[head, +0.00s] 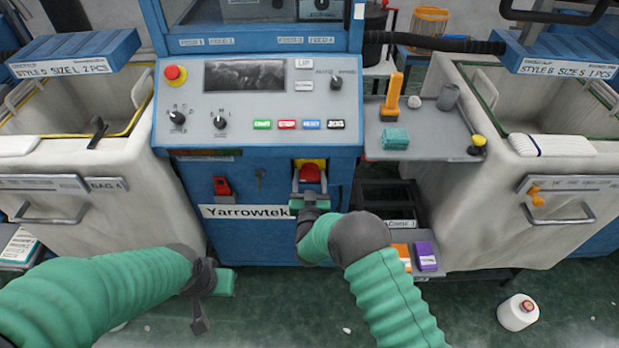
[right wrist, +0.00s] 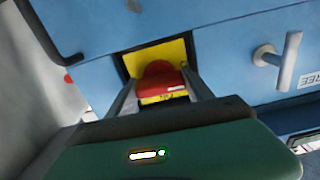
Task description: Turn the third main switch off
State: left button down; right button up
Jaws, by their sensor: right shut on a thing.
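The main switch is a red knob (head: 310,173) on a yellow plate (head: 313,162), set in the blue front of the Yarrowtek machine. My right gripper (head: 310,182) is at this knob, with a finger on each side of it. The right wrist view shows the red knob (right wrist: 160,77) between the two fingers (right wrist: 157,90), in front of its yellow plate (right wrist: 175,52). A label at the knob's lower part is too small to read surely.
A red part (head: 221,187) and a dark key-like handle (head: 260,178) sit left of the switch. Above is the control panel (head: 258,105) with a red stop button (head: 175,75). Cloth bins stand on both sides. A grey shelf (head: 425,143) juts out at the right.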

jog(key=shift+f+n, duration=0.15)
jog(key=shift+n, duration=0.15)
jog(key=o, duration=1.1)
jog(key=shift+s+a, duration=0.1)
jog(key=shift+s, duration=0.15)
jog(key=s+p, duration=0.1)
jog(key=s, duration=1)
jog(key=shift+s+p, duration=0.2)
jog(key=shift+p, duration=0.1)
